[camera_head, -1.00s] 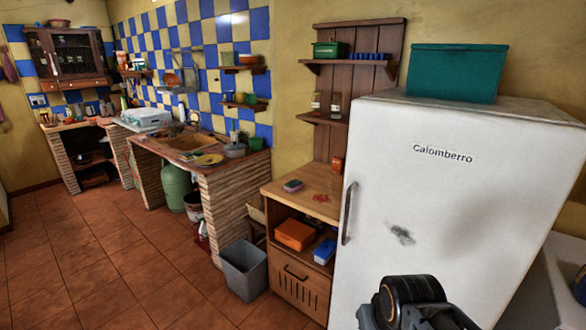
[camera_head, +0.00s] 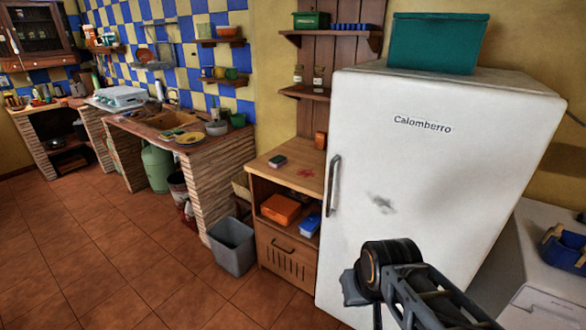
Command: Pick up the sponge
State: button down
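A small dark block (camera_head: 277,161) lies on top of the wooden cabinet left of the fridge. It looks like the sponge, but it is too small here to be certain. Its top is dark, with a slightly paler side. A red patch lies to its right on the same wooden top (camera_head: 268,176). Part of my arm shows at the lower right, in front of the white fridge, well apart from the block. My gripper's fingertips cannot be seen.
The white fridge (camera_head: 440,160) stands right of the cabinet. A grey bin (camera_head: 232,247) stands on the floor before the cabinet's left side. A brick sink counter (camera_head: 213,192) is further left. The tiled floor (camera_head: 90,240) at left is clear.

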aim_at(278, 160)
jog(key=u, duration=0.45)
jog(key=i, duration=0.5)
jog(key=u, duration=0.8)
jog(key=i, duration=1.55)
jog(key=z, duration=0.95)
jog(key=i, duration=0.5)
jog(key=z, duration=0.6)
